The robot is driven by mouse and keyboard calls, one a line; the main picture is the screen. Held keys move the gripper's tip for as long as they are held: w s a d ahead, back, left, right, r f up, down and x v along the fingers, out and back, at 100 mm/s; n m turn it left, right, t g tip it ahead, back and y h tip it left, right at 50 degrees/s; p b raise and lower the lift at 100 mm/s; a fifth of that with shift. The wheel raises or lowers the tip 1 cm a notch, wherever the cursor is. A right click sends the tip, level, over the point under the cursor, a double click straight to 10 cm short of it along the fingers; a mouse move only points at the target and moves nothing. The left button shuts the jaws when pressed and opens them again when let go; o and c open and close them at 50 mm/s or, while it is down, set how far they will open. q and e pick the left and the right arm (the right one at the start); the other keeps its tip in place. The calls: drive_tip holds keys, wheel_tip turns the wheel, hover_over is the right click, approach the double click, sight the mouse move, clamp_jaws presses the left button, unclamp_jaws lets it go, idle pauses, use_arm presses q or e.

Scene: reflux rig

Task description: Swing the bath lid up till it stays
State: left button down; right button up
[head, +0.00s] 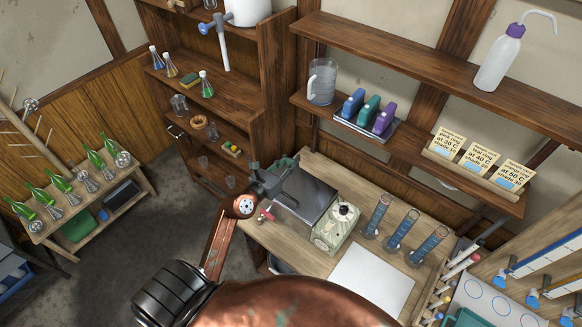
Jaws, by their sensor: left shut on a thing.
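The bath (292,213) is a grey metal box on the wooden bench, left of the cream device. Its flat grey lid (314,188) shows on top and looks low over the box; its exact tilt is hard to tell. My left gripper (277,178) is at the lid's left side, shut on the lid as far as I can see. The gripper's body hides the grip point and part of the lid's left edge. My right gripper is not in view.
A cream device (336,228) stands close right of the bath, then blue-filled cylinders (394,238) and a white sheet (370,282). A shelf (400,152) with bottles and cards overhangs the bench's back. A small red-handled tap (266,215) is at the bath's front left.

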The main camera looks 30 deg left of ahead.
use_arm(q)
drive_tip(key=w+f+m+g+b, duration=0.2)
drive_tip(key=w+f, duration=0.4)
drive_tip(key=f, duration=0.1)
drive_tip(key=w+b, duration=0.2)
drive_tip(key=w, duration=1.4)
drive_tip(key=shift+d, duration=0.4)
idle(0.4)
drive_tip(key=p+v, duration=0.6)
drive_tip(key=v, duration=0.2)
drive_tip(key=shift+s+r, duration=0.15)
drive_tip(key=shift+r, duration=0.2)
